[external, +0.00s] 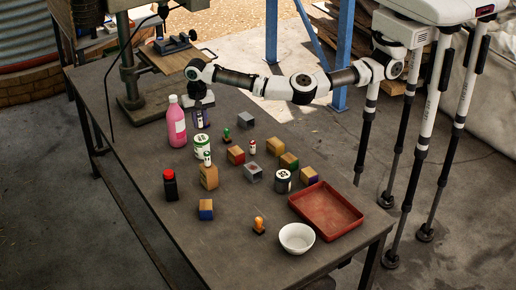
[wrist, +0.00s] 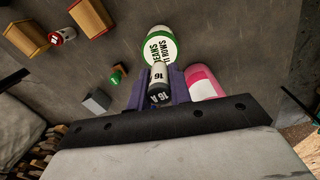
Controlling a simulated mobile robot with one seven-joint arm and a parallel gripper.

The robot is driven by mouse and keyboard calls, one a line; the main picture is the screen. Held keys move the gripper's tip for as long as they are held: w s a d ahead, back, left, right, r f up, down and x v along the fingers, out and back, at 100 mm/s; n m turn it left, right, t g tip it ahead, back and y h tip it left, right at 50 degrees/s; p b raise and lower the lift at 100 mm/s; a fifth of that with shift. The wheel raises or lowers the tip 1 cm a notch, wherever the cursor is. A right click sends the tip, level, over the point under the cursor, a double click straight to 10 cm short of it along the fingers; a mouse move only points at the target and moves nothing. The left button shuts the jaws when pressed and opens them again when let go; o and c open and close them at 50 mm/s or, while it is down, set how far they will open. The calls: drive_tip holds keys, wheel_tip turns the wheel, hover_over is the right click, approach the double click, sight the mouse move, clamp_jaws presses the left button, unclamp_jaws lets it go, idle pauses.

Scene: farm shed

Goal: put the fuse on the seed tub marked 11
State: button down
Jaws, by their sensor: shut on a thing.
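My gripper (external: 201,121) points down near the back left of the table, with purple fingers (wrist: 158,92) showing in the wrist view. It is shut on the fuse (wrist: 158,75), a small black and white cylinder marked 16. A seed tub (external: 201,146) with green bands and a white top stands just in front of the gripper. In the wrist view this tub (wrist: 160,47) shows the words BEANS and ROWS; its number is not clear to me. A second, darker tub (external: 283,182) with a white top stands further right; its marking is too small to read.
A pink bottle (external: 177,122) stands close left of the gripper. A grey block (external: 245,120) and a green knobbed piece (external: 226,135) are to its right. Several blocks, a dark red-capped bottle (external: 170,186), a white bowl (external: 297,238) and a red tray (external: 326,209) lie further forward.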

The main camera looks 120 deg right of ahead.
sight(200, 128)
drive_tip(key=shift+f+p, duration=0.4)
drive_tip(key=shift+f, duration=1.75)
drive_tip(key=shift+f, duration=0.1)
drive_tip(key=c, duration=1.3)
unclamp_jaws()
drive_tip(key=shift+f, duration=0.1)
wheel_tip(200, 128, up, 12)
drive_tip(key=shift+r+b, duration=0.2)
drive_tip(key=shift+b, duration=1)
